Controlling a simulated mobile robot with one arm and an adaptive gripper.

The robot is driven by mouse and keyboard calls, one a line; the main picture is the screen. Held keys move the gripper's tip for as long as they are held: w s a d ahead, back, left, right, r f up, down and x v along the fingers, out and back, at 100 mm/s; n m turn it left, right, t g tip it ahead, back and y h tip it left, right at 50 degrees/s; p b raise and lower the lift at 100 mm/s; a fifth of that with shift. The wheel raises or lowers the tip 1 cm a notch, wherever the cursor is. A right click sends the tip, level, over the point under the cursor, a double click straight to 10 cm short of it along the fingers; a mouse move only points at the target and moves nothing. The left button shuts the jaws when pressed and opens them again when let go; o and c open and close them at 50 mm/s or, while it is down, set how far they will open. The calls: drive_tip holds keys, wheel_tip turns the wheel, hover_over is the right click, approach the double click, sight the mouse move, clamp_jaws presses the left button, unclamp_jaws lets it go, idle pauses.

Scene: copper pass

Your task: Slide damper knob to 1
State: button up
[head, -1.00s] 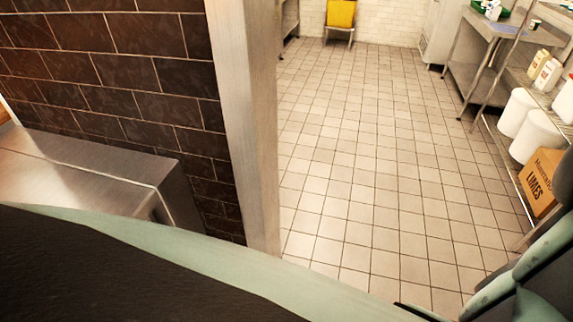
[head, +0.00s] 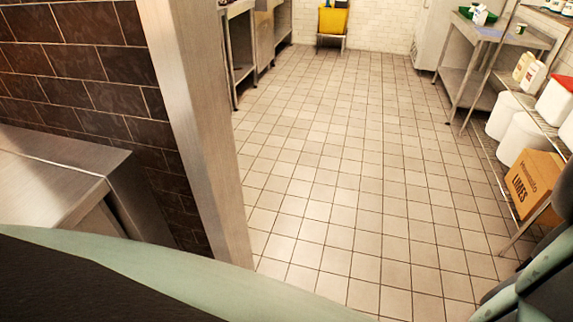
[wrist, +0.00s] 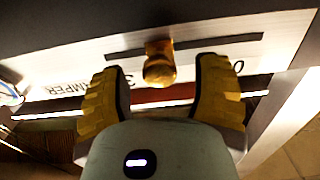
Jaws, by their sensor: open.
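In the wrist view, the brass damper knob (wrist: 160,65) sticks out of a dark horizontal slot in a pale label plate (wrist: 75,65). A "3" shows on the plate left of the knob and a "0" near the slot's right end; part of the word "DAMPER" shows at left. My gripper (wrist: 160,75) is open, with one yellow-padded finger on each side of the knob. Gaps show between the knob and both fingers. The fingers hide part of the plate's markings. The head view does not show the knob or the gripper.
In the head view, a dark tiled wall (head: 85,75) with a metal corner post (head: 195,120) and a steel counter (head: 50,185) stand at left. A wire shelf with white tubs and a limes box (head: 532,185) is at right. The tiled floor (head: 340,170) between is clear.

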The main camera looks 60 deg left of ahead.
drive_tip(key=shift+w+d, duration=0.35)
drive_tip(key=shift+d, duration=0.1)
drive_tip(key=shift+s+a, duration=0.1)
clamp_jaws()
idle(0.3)
